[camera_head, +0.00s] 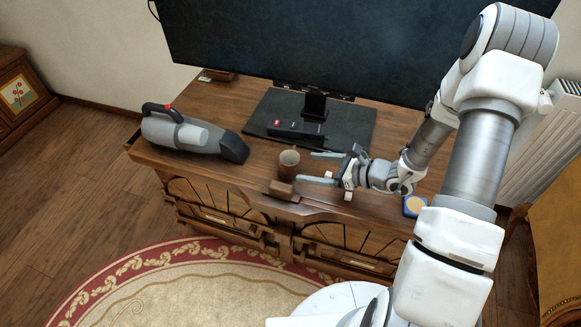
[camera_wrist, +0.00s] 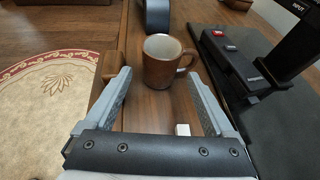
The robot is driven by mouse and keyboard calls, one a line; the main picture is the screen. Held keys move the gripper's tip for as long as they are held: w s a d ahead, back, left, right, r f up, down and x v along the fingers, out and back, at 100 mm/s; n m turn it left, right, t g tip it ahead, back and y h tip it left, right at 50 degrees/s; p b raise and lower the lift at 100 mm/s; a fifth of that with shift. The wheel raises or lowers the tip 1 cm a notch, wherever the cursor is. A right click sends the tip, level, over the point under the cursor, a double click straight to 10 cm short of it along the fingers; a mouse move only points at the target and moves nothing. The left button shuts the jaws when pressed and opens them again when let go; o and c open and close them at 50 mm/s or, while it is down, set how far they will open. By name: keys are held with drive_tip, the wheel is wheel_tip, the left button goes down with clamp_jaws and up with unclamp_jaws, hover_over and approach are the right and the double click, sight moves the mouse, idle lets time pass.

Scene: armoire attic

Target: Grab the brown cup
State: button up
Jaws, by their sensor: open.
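The brown cup (camera_head: 288,164) stands upright on the wooden cabinet top, near its front edge. In the wrist view the cup (camera_wrist: 163,62) is ahead of my gripper, with its handle toward the right. My gripper (camera_head: 313,168) is open and empty, just right of the cup in the head view, its fingers pointing at it. In the wrist view the fingers (camera_wrist: 160,88) are spread on either side of the space in front of the cup. The cup appears to stand just beyond the fingertips, not gripped.
A handheld vacuum (camera_head: 190,135) lies left of the cup. Behind are a black device (camera_head: 297,130) and a large monitor (camera_head: 300,45) on a dark base. A brown block (camera_head: 282,190) sits at the front edge, close to the cup. A blue box (camera_head: 415,205) lies at right.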

sight(299, 167)
drive_tip(key=x, duration=0.2)
drive_tip(key=shift+w+a+f, duration=0.2)
drive_tip(key=shift+a, duration=0.1)
drive_tip(key=b+x, duration=0.2)
drive_tip(key=x, duration=0.2)
drive_tip(key=shift+f, duration=0.2)
drive_tip(key=shift+w+a+f+b, duration=0.1)
drive_tip(key=shift+w+a+b, duration=0.25)
drive_tip(key=shift+a, duration=0.1)
drive_tip(key=c, duration=1.3)
drive_tip(key=shift+c, duration=0.2)
